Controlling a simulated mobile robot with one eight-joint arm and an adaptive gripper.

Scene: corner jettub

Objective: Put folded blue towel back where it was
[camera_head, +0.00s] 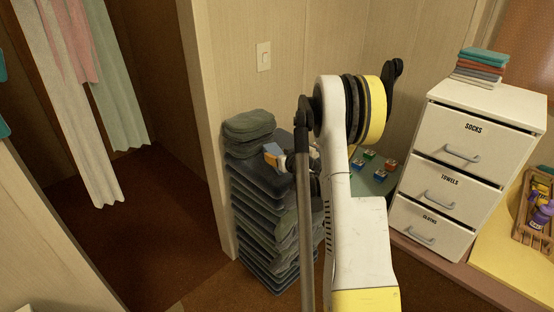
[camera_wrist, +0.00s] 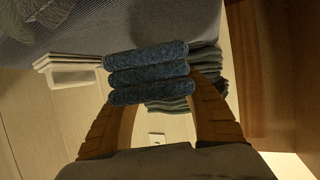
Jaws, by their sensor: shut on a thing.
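The folded blue towel (camera_wrist: 150,72) shows in the wrist view as three stacked blue rolls between my two yellow fingers. My gripper (camera_wrist: 155,92) is shut on it. In the head view my gripper (camera_head: 285,160) is beside the upper right of a tall stack of dark folded fabric (camera_head: 262,215), and a small blue-grey part of the towel (camera_head: 272,149) shows at its tip. My arm hides the right side of the stack. I cannot tell whether the towel touches the stack.
A white drawer cabinet (camera_head: 462,150) labelled socks, towels and cloths stands at the right, with a coloured folded pile (camera_head: 482,66) on top. Several small coloured items (camera_head: 379,173) lie left of it. A wooden basket (camera_head: 536,215) is far right. A doorway with curtains (camera_head: 72,90) opens left.

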